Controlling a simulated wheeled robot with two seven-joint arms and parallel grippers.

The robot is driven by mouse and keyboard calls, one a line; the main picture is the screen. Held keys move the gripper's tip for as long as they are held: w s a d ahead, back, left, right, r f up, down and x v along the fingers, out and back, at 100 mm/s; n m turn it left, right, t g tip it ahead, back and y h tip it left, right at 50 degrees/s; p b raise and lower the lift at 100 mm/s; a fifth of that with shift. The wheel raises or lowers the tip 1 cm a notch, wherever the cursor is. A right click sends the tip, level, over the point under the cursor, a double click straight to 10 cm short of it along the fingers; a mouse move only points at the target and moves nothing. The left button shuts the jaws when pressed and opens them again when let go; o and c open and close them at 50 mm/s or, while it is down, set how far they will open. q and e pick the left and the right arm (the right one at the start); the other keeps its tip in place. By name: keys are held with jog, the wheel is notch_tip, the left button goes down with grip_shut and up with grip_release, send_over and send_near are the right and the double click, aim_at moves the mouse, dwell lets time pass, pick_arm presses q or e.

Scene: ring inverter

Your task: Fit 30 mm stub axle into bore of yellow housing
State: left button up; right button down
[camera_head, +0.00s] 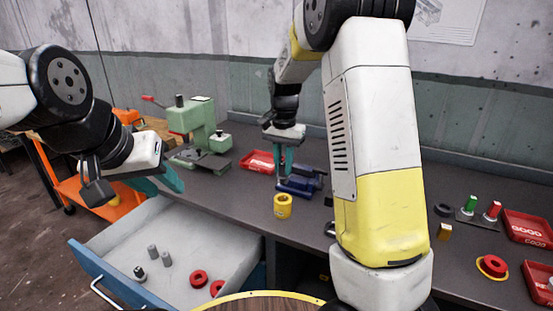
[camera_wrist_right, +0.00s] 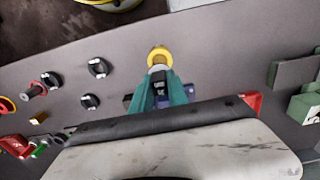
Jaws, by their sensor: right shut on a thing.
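The yellow housing (camera_head: 283,206) stands upright on the bench with its round bore facing up. It also shows in the right wrist view (camera_wrist_right: 158,54), just beyond my right fingertips. My right gripper (camera_head: 283,172) is above the bench, behind the housing and near a blue fixture. In the wrist view its teal fingers (camera_wrist_right: 160,86) are shut on a small pale grey piece (camera_wrist_right: 158,68), apparently the stub axle, which is mostly hidden by the fingers. My left gripper (camera_head: 170,186) hangs over the back of the drawer; its finger gap is unclear.
The blue fixture (camera_head: 298,184) lies behind the housing. A red tray (camera_head: 258,162) and green press (camera_head: 193,120) stand further left. The open drawer (camera_head: 185,240) holds several grey cylinders and red rings. Red trays (camera_head: 527,228) and pegs stand at right. My right arm hides part of the bench.

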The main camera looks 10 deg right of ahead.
aim_at(283, 175)
jog(key=shift+f, duration=2.55)
jog(key=shift+f, duration=1.5)
jog(key=c, duration=1.2)
grip_release()
notch_tip(283, 175, up, 7)
jog(key=shift+f, duration=0.1)
jog(key=shift+r, duration=0.45)
